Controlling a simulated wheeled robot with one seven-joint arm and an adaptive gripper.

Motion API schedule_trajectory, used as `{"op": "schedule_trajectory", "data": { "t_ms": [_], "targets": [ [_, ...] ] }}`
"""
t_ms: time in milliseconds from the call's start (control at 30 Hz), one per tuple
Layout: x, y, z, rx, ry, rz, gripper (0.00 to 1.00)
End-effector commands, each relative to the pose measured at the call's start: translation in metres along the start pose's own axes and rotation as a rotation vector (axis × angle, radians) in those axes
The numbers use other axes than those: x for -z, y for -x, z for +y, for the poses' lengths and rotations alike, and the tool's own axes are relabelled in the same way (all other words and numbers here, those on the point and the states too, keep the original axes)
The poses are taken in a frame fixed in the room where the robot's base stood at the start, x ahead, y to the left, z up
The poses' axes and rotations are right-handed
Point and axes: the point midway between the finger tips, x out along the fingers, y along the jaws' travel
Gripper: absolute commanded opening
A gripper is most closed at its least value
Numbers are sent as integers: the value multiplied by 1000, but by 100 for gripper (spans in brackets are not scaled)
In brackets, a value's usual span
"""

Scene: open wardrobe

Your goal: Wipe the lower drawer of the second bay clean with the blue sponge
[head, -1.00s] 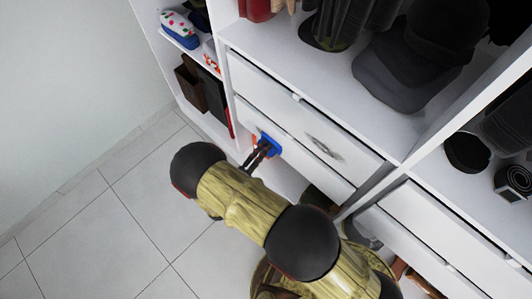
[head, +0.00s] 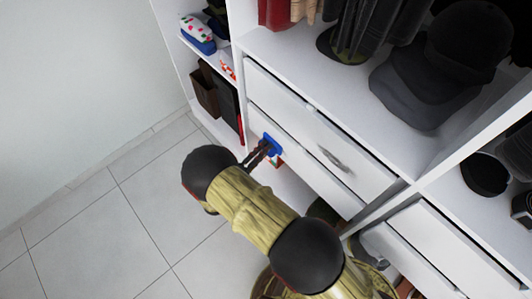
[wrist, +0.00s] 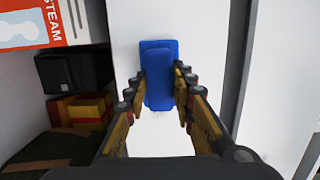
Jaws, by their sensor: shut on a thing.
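My gripper (head: 266,149) is shut on the blue sponge (head: 272,142) at the left end of the lower drawer (head: 300,171) of the second bay. In the wrist view the sponge (wrist: 159,75) sits upright between both fingers, in front of the white drawer front (wrist: 208,35). It appears to touch that front, but I cannot be sure of the contact.
Left of the drawers is a bay with a brown box (head: 205,92) and folded items (head: 198,34). Caps (head: 425,88) lie on the shelf above. Another drawer bay (head: 430,240) is at right. The tiled floor (head: 90,220) at left is clear.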

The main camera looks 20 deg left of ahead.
Motion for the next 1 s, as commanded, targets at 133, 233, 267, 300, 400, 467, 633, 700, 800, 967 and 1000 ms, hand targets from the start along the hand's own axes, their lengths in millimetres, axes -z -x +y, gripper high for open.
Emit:
{"op": "schedule_trajectory", "data": {
  "t_ms": [133, 233, 267, 300, 400, 467, 633, 700, 800, 967, 1000],
  "targets": [
    [-11, -2, 0, 0, -5, 0, 0],
    [-18, -2, 0, 0, -4, 0, 0],
    [-21, -3, 1, 0, -4, 0, 0],
    [-23, -3, 1, 0, -4, 0, 0],
    [-28, -4, 0, 0, -3, 0, 0],
    [-29, -4, 0, 0, -3, 0, 0],
    [-36, -5, 0, 0, -4, 0, 0],
    [-41, -6, 1, 0, -4, 0, 0],
    [-49, -8, 0, 0, -4, 0, 0],
    [-53, -8, -1, 0, -3, 0, 0],
    [-52, -8, -2, 0, -3, 0, 0]
  ]
}}
